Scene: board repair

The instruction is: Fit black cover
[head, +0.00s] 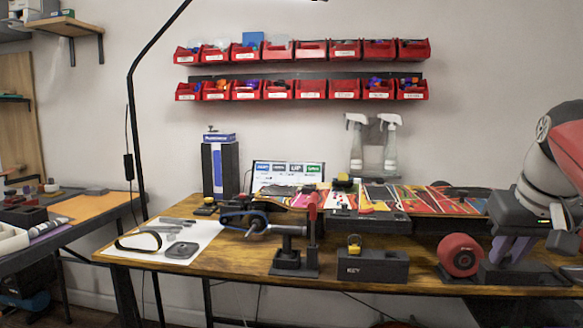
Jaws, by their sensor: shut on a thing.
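My gripper (505,256) is at the right end of the bench, with purple fingers pointing down. It is shut on a black piece (517,273) low over the bench top, beside a red wheel. This piece may be the black cover, but its shape is partly hidden by the fingers. I cannot tell whether it touches the bench. A long board with a colourful deck (375,195) lies across the back of the bench on dark supports. Dark units (370,222) show under its front edge.
The red wheel (460,254) stands left of my gripper. A black box marked KEY (372,267), a red-handled clamp stand (295,258) and a white mat (180,240) with a belt and tools lie further left. Red bins (300,50) hang on the wall.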

